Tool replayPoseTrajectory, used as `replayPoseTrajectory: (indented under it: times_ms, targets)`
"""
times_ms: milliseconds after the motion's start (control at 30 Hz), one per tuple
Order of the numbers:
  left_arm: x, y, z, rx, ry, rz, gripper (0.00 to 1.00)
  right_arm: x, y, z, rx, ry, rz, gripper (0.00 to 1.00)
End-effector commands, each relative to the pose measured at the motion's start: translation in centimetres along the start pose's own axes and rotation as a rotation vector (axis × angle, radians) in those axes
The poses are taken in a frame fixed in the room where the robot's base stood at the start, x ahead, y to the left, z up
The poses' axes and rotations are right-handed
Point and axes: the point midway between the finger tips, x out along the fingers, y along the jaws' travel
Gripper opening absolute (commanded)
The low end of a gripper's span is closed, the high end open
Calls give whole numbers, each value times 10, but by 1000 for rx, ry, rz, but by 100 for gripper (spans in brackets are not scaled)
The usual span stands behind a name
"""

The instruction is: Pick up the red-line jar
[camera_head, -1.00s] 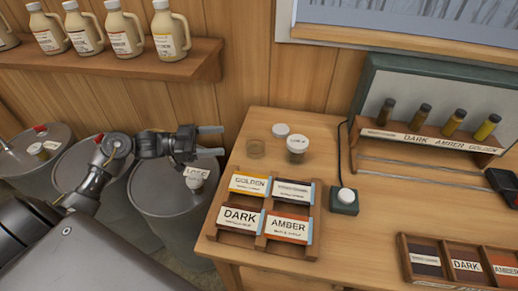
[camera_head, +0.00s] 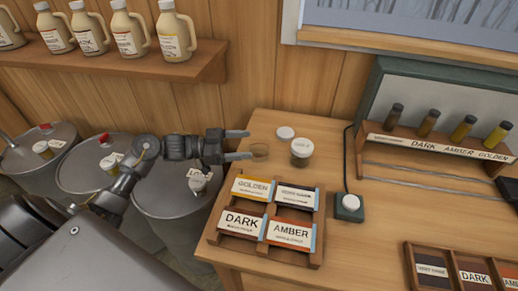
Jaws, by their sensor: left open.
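No red line can be made out on any jar at this size. My right gripper is not in view.
A loose white lid (camera_head: 285,132) lies behind the jars. A label rack (camera_head: 264,257) stands in front, and a white-knobbed box (camera_head: 349,207) to the right. Drums (camera_head: 172,193) stand left of the table. A shelf (camera_head: 150,67) of jugs is above.

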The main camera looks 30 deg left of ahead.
Motion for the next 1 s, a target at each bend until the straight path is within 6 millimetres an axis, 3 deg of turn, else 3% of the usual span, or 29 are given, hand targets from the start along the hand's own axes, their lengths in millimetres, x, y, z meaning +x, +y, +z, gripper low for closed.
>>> replayPoseTrajectory:
  times_ms: [300, 633, 1000]
  targets:
    - [43, -4, -4, -1, 3, 0, 72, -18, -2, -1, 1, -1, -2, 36]
    - [50, -4, -1, 1, 0, 0, 72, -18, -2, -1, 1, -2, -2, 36]
    - [49, -4, -1, 0, 0, 0, 24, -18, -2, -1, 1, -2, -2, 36]
